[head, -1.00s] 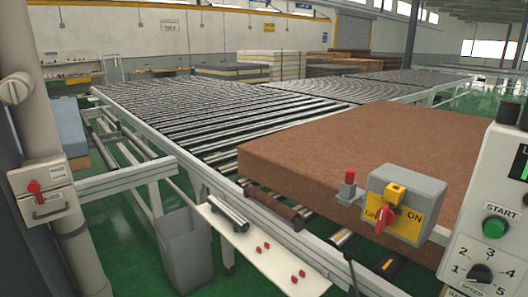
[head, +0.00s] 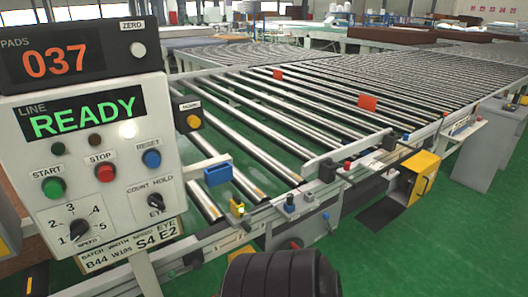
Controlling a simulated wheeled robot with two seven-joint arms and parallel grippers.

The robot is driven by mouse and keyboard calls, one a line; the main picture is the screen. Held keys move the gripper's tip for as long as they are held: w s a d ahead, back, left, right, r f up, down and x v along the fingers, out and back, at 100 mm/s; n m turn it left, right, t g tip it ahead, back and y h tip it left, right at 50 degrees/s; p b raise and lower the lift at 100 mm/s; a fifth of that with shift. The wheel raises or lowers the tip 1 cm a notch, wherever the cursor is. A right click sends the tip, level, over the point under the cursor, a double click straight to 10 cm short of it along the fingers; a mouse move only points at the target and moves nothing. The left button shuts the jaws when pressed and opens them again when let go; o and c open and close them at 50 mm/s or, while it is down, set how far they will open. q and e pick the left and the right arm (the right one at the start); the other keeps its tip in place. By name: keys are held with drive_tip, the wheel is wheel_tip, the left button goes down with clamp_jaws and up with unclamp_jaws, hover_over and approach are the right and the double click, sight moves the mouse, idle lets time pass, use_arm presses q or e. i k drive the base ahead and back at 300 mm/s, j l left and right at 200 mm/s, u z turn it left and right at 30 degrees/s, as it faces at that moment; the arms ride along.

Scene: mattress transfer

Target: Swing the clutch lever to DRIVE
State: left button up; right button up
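No lever with a readable DRIVE label shows in the head view. A yellow box (head: 421,177) with a dark part on its side stands under the conveyor's near edge at the right; I cannot tell whether it carries the clutch lever. Neither of my grippers is in view. A black ribbed part, probably of my own arm, shows at the bottom centre.
A control panel (head: 80,170) at the left reads READY, with START, STOP and RESET buttons and a speed dial. A pads counter (head: 55,62) above it reads 037. The roller conveyor (head: 300,95) runs to the back. Green floor (head: 420,250) is clear at the lower right.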

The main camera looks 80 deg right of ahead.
sight(326, 216)
drive_tip(key=z, duration=3.2)
drive_tip(key=i+l, duration=0.75)
drive_tip(key=l, duration=0.3)
